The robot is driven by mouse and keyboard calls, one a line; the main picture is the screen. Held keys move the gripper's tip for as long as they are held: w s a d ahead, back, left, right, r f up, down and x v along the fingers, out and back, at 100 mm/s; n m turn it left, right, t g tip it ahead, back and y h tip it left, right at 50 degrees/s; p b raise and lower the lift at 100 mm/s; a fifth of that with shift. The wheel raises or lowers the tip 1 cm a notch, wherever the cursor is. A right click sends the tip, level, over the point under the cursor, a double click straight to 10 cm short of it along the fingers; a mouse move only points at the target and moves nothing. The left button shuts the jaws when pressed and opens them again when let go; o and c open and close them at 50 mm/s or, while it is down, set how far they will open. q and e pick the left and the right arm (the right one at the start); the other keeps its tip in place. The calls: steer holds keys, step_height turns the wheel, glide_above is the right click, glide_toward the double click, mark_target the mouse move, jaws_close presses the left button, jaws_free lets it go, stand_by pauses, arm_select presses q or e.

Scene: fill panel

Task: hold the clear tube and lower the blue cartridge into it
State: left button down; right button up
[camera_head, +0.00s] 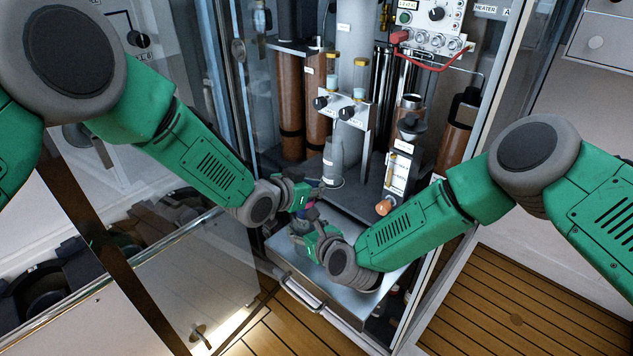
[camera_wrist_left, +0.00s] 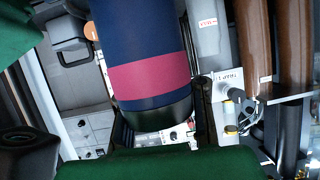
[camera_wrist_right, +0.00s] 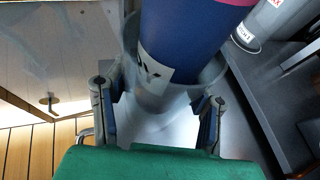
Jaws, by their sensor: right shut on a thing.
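The blue cartridge (camera_wrist_left: 140,35) has a pink band and a black end and fills the upper middle of the left wrist view. My left gripper (camera_head: 306,197) is at its upper part, with dark fingers either side of the black end; whether they press on it is unclear. In the right wrist view the cartridge (camera_wrist_right: 180,35) carries a white label, and its lower end shows within the mouth of the clear tube (camera_wrist_right: 216,72). How deep it sits is hard to tell. My right gripper (camera_head: 309,236) is shut on the tube, its fingers (camera_wrist_right: 160,118) on either side.
A metal drawer top (camera_head: 366,270) with a handle lies under the grippers. Behind stand a grey bottle (camera_head: 333,160), brown columns (camera_head: 290,100) and a valve panel (camera_head: 345,108). A glass door (camera_head: 190,240) is at the left and a wooden floor (camera_head: 500,310) at the right.

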arm_select(q)
steer(key=shift+f, duration=1.4)
steer(key=c, duration=1.6)
jaws_free()
step_height(320, 180, up, 10)
steer(key=shift+w+f, duration=0.1)
